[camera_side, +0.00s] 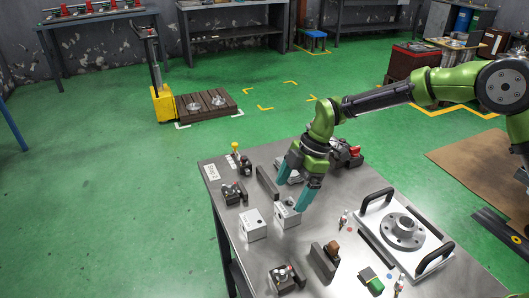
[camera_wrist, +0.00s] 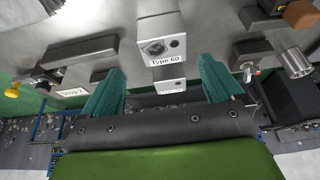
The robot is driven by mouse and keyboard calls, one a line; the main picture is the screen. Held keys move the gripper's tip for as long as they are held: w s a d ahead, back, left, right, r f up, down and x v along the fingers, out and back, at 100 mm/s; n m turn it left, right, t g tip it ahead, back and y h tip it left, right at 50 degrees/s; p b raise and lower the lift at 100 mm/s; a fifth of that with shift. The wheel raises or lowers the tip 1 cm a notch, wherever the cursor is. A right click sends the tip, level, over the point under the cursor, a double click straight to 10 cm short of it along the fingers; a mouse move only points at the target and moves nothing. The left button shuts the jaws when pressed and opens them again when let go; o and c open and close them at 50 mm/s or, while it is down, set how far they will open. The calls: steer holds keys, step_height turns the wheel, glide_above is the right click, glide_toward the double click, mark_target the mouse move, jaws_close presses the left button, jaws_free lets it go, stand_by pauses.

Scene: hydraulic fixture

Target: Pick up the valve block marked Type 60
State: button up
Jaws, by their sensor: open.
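The valve block marked Type 60 (camera_wrist: 161,46) is a light grey box with a round port on its face and the label below the port. In the wrist view it lies between and just beyond my fingertips. In the side view it appears to be the right one of two pale blocks (camera_side: 287,213), partly behind a finger. My gripper (camera_side: 291,189) is open with teal fingers, over or close beside this block. It also shows in the wrist view (camera_wrist: 162,66), with nothing visibly held. A second pale block (camera_side: 252,225) stands to the left; its marking is not readable.
A dark upright plate (camera_side: 267,183) stands behind the blocks and another with a brown part (camera_side: 324,260) in front. Small clamp fixtures (camera_side: 286,277) stand around. A flanged part on a handled plate (camera_side: 403,232) is to the right. Some bare tabletop lies around the blocks.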

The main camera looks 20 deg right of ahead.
mark_target(289, 206)
steer(key=shift+s+d+f+x, duration=0.1)
steer(key=shift+d+x, duration=0.05)
steer(key=shift+x, duration=0.9)
steer(key=shift+s+d+f+x, duration=0.1)
steer(key=shift+d+x, duration=0.1)
steer(key=shift+x, duration=0.8)
steer(key=shift+s+d+x, duration=0.1)
steer(key=shift+d+x, duration=0.05)
steer(key=shift+x, duration=0.9)
steer(key=shift+c, duration=0.2)
steer(key=c, duration=1.2)
steer(key=shift+c, duration=0.3)
steer(key=shift+r, duration=0.1)
